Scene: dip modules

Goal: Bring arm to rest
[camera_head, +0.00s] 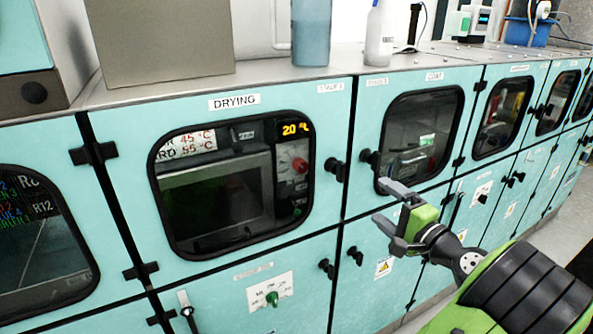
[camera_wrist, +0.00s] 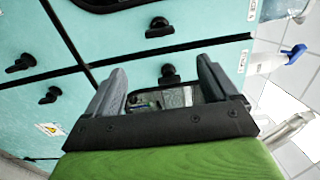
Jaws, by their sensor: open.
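My gripper (camera_head: 385,207) is open and empty in the head view, in front of the cabinet fronts below the COAT window. My green and black arm reaches in from the lower right. In the wrist view my gripper (camera_wrist: 165,85) shows its two grey fingers spread apart, with nothing between them but the cabinet front and a dark window behind. The fingers overlap the lower left of the COAT door (camera_head: 452,100) in the head view; I cannot tell the exact gap to it.
The DRYING door (camera_head: 300,235) is closed, with an oven behind its glass. Black knobs (camera_head: 369,157) stick out from the fronts. A blue-grey container (camera_head: 311,35) and a white bottle (camera_head: 379,35) stand on the top. Grey floor (camera_head: 577,172) shows at the right.

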